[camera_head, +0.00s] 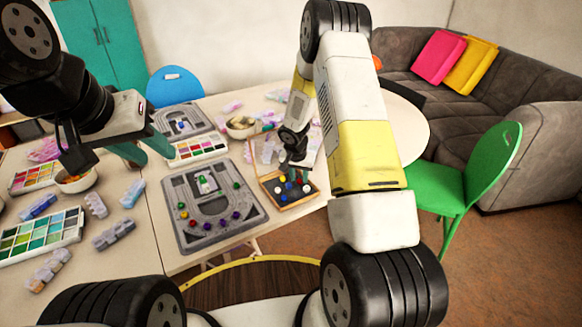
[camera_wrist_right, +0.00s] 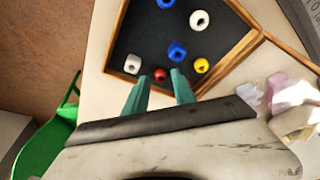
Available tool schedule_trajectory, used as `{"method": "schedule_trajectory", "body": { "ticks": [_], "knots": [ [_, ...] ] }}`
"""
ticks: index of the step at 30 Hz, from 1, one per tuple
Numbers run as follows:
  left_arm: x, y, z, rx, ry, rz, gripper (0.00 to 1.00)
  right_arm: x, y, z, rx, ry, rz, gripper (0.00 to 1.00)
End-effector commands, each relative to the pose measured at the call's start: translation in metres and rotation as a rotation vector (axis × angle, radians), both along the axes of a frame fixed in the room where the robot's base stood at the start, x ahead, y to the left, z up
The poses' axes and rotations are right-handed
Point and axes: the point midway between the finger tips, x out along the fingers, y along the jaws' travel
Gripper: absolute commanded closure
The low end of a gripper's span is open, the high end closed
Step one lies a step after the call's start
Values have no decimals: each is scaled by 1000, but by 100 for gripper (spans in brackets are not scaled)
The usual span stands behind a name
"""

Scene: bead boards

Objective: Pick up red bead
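The red bead (camera_wrist_right: 160,75) lies in the wooden bead tray (camera_head: 271,203), near the tray wall in the right wrist view. My right gripper (camera_wrist_right: 160,77) is open. Its two teal fingertips appear on either side of the red bead; I cannot tell how far above it they are. In the head view my right gripper (camera_head: 297,172) is over the tray, and the red bead cannot be made out there. My left gripper (camera_head: 145,150) is open and empty at the left, above the table.
Blue, white and yellow beads share the tray; a white bead (camera_wrist_right: 132,64) and a yellow bead (camera_wrist_right: 201,65) lie beside the red one. A grey bead board (camera_head: 245,215) with several coloured beads is left of the tray. A bowl (camera_head: 240,127) stands behind.

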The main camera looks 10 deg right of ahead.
Motion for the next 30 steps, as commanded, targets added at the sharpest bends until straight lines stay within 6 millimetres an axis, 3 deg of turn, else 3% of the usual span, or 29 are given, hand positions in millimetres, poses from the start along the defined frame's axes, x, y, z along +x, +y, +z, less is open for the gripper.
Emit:
{"method": "schedule_trajectory", "body": {
  "ticks": [3, 11, 15, 16, 30],
  "knots": [
    [0, 0, 0, 0, 0, 0, 64, 2, -1, -10, 1, 0, 0, 69],
    [0, 0, 0, 0, 0, 0, 64, 3, -1, -11, 1, 0, 0, 71],
    [0, 0, 0, 0, 0, 0, 64, 3, -1, -11, 1, 0, 0, 98],
    [0, 0, 0, 0, 0, 0, 64, 3, -1, -11, 1, 0, 0, 100],
    [0, 0, 0, 0, 0, 0, 64, 3, -1, -6, 1, -1, -1, 100]
  ]
}}
